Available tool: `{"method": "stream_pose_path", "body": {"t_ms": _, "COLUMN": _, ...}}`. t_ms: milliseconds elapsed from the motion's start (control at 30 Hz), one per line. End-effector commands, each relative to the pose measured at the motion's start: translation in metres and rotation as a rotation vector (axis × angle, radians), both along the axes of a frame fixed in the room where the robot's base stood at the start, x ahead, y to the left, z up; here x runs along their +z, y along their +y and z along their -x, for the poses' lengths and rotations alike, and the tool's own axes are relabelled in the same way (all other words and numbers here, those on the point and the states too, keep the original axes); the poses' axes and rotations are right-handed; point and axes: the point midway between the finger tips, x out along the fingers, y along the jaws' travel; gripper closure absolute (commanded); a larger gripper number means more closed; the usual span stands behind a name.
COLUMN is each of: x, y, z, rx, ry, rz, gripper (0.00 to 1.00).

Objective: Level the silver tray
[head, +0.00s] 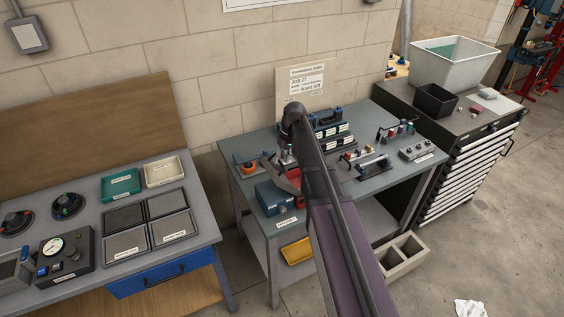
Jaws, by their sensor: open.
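My gripper (284,178) is over the left part of the grey-topped middle table (350,195), close to a blue box (272,198). Its jaws are open and small in the picture; I see nothing held between them. My dark arm covers part of the table's middle and front. No tray there is plainly the silver one. A small silver-grey block with several round knobs (418,149) sits at the table's right; I cannot tell whether it is a tray or whether it is tilted.
Racks with small coloured parts (396,131) crowd the table. The left bench holds a green tray (120,185), a cream tray (164,171) and dark square pads.

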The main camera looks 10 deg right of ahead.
Motion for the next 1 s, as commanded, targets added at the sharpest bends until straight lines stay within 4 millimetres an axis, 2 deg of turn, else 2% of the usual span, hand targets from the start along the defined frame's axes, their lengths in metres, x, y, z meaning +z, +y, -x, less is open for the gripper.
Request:
{"method": "stream_pose_path", "body": {"t_ms": 367, "x": -0.0013, "y": 0.0007, "z": 0.0001, "rx": 0.0, "ry": 0.0, "rz": 0.0, "gripper": 0.5}}
{"method": "stream_pose_path", "body": {"t_ms": 533, "x": -0.0014, "y": 0.0007, "z": 0.0001, "rx": 0.001, "ry": 0.0, "rz": 0.0, "gripper": 0.98}}
{"method": "stream_pose_path", "body": {"t_ms": 567, "x": -0.0014, "y": 0.0007, "z": 0.0001, "rx": 0.001, "ry": 0.0, "rz": 0.0, "gripper": 1.0}}
{"method": "stream_pose_path", "body": {"t_ms": 1000, "x": -0.0021, "y": 0.0025, "z": 0.001, "rx": 0.001, "ry": -0.002, "rz": 0.011, "gripper": 1.0}}
